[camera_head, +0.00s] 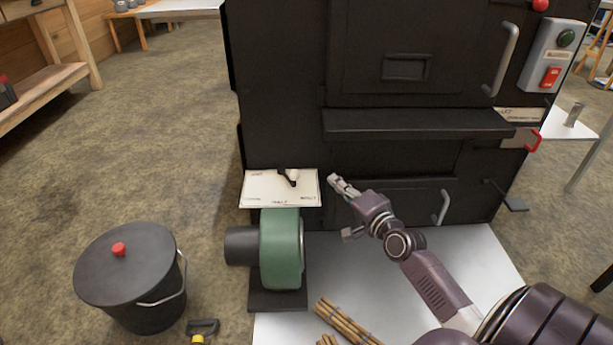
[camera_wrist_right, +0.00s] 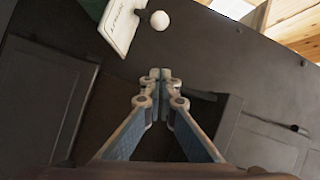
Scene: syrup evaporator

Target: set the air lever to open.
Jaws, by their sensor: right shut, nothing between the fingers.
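The air lever (camera_head: 291,180) is a small dark lever on a white label plate (camera_head: 262,190), mounted low on the black evaporator front above a green blower. The plate's print is too small to read. In the right wrist view, the lever's white round knob (camera_wrist_right: 160,20) is at the top, beside the label plate (camera_wrist_right: 118,27). My right gripper (camera_head: 334,181) is just right of the plate, apart from the lever. Its fingertips (camera_wrist_right: 160,74) are together and empty. My left gripper is out of view.
The green blower (camera_head: 281,250) stands below the plate. A black lidded bucket (camera_head: 130,275) is on the floor at left. Sticks (camera_head: 345,322) lie on the pale floor sheet (camera_head: 480,270). A door handle (camera_head: 444,207) and a pedal (camera_head: 514,203) stick out at right.

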